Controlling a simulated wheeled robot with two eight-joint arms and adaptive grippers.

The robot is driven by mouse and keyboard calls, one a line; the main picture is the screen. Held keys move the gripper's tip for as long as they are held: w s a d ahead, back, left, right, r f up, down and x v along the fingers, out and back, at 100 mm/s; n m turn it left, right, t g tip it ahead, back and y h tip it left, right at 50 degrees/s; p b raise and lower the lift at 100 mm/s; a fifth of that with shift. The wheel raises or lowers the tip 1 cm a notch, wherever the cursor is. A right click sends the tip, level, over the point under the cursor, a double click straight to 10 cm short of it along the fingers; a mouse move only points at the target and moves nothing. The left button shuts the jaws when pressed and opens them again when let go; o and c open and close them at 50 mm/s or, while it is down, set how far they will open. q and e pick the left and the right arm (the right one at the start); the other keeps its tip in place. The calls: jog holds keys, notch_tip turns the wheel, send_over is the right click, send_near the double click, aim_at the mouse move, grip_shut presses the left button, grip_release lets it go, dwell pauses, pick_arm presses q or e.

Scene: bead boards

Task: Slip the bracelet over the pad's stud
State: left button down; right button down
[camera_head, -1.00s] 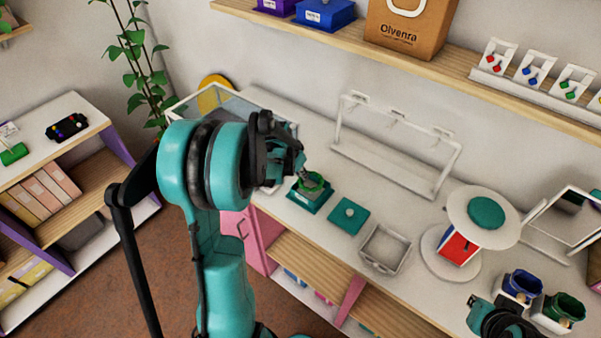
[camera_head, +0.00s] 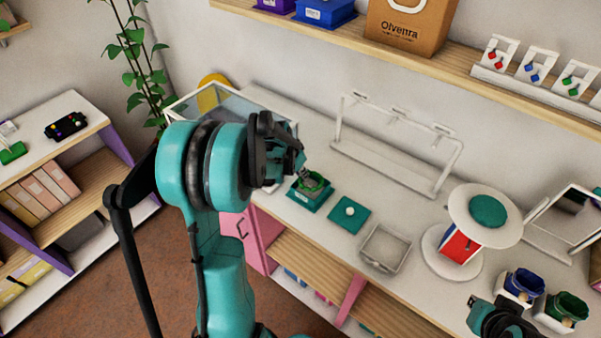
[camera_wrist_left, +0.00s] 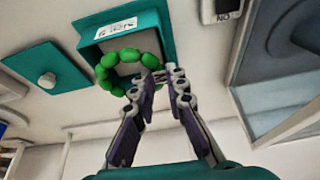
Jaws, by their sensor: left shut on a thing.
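A bracelet of green beads (camera_wrist_left: 128,58) shows as a ring in front of the open teal box (camera_wrist_left: 164,20) in the left wrist view. My left gripper (camera_wrist_left: 165,78) is shut on the ring's near edge. In the head view this gripper (camera_head: 308,176) is at the teal box (camera_head: 306,197), and the bracelet is mostly hidden. I cannot tell whether it is clear of the box. The teal pad (camera_head: 340,220) with its pale round stud (camera_head: 350,211) lies right of the box, its stud bare. My right gripper (camera_head: 500,322) is partly in view at the lower right, its fingers unclear.
An empty pale tray (camera_head: 384,250) lies right of the pad. A white rack (camera_head: 395,155) stands behind. A round white stand (camera_head: 487,212) and blue and green pouches (camera_head: 523,283) are further right. A glass-topped case (camera_head: 240,105) is behind my left arm.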

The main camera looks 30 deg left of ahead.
pick_arm(q)
jog(key=c, duration=1.1)
grip_release()
jog(key=shift+o, duration=0.2)
jog(key=shift+r, duration=0.1)
jog(key=shift+r+p, duration=2.9)
jog(key=shift+r, duration=1.05)
jog(key=shift+d, duration=0.1)
